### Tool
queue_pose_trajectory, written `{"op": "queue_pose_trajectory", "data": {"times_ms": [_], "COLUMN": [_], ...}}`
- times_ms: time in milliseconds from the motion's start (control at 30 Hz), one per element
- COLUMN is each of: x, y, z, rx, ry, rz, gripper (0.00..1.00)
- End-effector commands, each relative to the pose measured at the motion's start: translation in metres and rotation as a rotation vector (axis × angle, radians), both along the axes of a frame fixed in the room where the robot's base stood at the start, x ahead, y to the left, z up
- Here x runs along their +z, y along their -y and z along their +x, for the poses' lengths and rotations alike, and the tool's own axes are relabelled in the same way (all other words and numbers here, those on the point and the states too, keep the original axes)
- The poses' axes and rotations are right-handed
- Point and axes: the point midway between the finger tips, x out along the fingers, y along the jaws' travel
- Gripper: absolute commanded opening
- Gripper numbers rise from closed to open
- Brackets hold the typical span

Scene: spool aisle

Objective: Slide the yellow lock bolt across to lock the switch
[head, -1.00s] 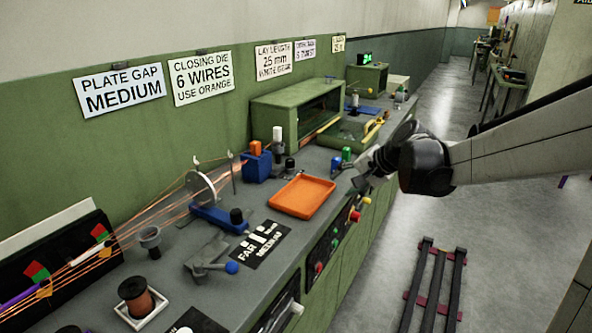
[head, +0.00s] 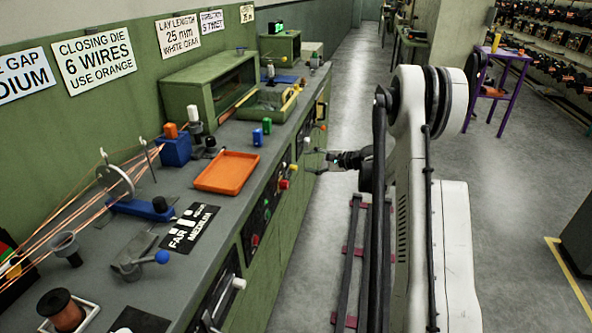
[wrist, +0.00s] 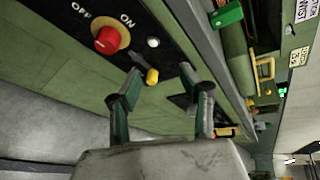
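The yellow lock bolt (wrist: 152,76) shows in the wrist view as a short yellow knob on the black front panel (wrist: 70,8), beside a grey pointed piece (wrist: 135,56). The switch (wrist: 107,40) is a red knob on a yellow disc, with OFF and ON labels. In the head view the bolt (head: 294,168) and red knob (head: 284,184) are small on the cabinet front. My gripper (wrist: 160,72) is open and empty, its fingertips on either side of the bolt in the picture. In the head view my gripper (head: 316,162) is apart from the panel.
A white round lamp (wrist: 153,42) is beside the switch. The green cabinet (head: 262,258) carries a grey counter with an orange tray (head: 227,172) and small green (head: 267,125) and blue (head: 258,137) blocks. The aisle floor (head: 335,115) is open beyond my arm.

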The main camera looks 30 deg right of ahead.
Motion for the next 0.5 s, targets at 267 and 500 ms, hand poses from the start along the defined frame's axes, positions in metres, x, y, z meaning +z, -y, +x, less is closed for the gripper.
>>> {"op": "queue_pose_trajectory", "data": {"times_ms": [267,500], "x": [-0.056,-0.069], "y": [0.051,0.059], "z": [-0.006,-0.006], "rx": [-0.06,-0.071], "ry": [0.045,0.056], "rz": [0.146,0.181], "gripper": [0.39,0.39]}}
